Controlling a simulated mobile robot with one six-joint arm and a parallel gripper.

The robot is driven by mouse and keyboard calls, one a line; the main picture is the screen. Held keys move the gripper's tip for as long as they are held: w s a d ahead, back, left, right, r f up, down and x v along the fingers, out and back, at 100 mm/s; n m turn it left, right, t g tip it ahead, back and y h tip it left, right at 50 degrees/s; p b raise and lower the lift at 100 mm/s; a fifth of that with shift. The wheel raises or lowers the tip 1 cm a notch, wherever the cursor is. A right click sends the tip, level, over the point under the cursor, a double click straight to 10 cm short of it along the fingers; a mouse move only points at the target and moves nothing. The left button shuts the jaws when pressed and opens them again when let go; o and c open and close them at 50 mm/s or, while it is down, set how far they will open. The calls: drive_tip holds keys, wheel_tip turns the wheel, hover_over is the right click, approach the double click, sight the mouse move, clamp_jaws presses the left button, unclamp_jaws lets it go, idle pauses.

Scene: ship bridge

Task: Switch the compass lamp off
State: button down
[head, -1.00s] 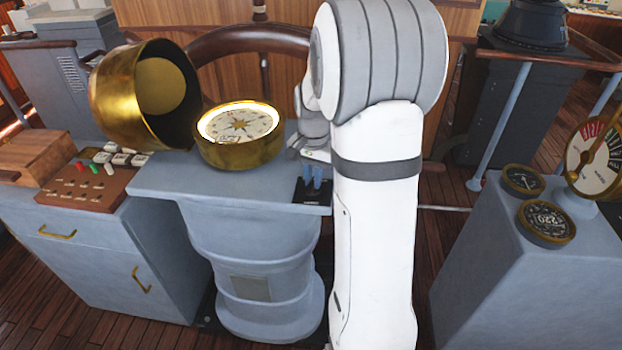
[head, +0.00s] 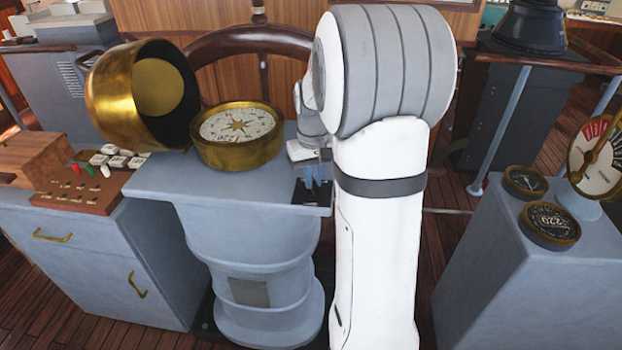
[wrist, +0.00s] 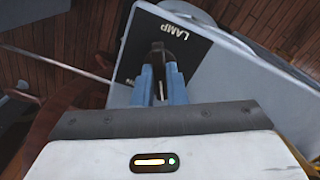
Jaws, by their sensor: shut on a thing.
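The compass (head: 238,133) is a round brass bowl with a pale dial on the grey binnacle top. Its dial rim is not glowing. A brass hood (head: 145,95) stands tilted open at its left. A black switch plate (head: 313,197) is at the right front of the binnacle top. In the wrist view the plate (wrist: 190,38) is marked LAMP. My gripper (head: 314,175) has its blue fingers down at this plate. In the wrist view my gripper (wrist: 163,70) is shut on the lamp switch, which is mostly hidden between the fingers.
A wooden panel (head: 85,188) with buttons stands at the left. The wooden wheel (head: 215,48) is behind the binnacle. A grey console (head: 505,270) with gauges and a brass telegraph dial (head: 597,155) stands at the right. Wooden floor shows between.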

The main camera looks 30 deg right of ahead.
drive_tip(key=shift+w+r+n, duration=0.2)
drive_tip(key=shift+n, duration=0.1)
drive_tip(key=c, duration=1.5)
unclamp_jaws()
drive_tip(key=shift+s+f, duration=0.1)
drive_tip(key=shift+f, duration=0.05)
drive_tip(key=shift+o, duration=0.2)
wheel_tip(320, 180, up, 8)
drive_tip(key=shift+f+b, duration=0.1)
drive_tip(key=shift+b, duration=0.4)
drive_tip(key=s+a+f+t, duration=0.1)
drive_tip(key=s+a, duration=0.6)
drive_tip(key=s, duration=0.2)
drive_tip(key=s+a+f+t, duration=0.1)
drive_tip(key=s+a+t, duration=0.1)
drive_tip(key=s+a, duration=0.5)
drive_tip(key=s, duration=0.3)
drive_tip(key=shift+s+a+f+n, duration=0.25)
drive_tip(key=shift+s+n, duration=0.05)
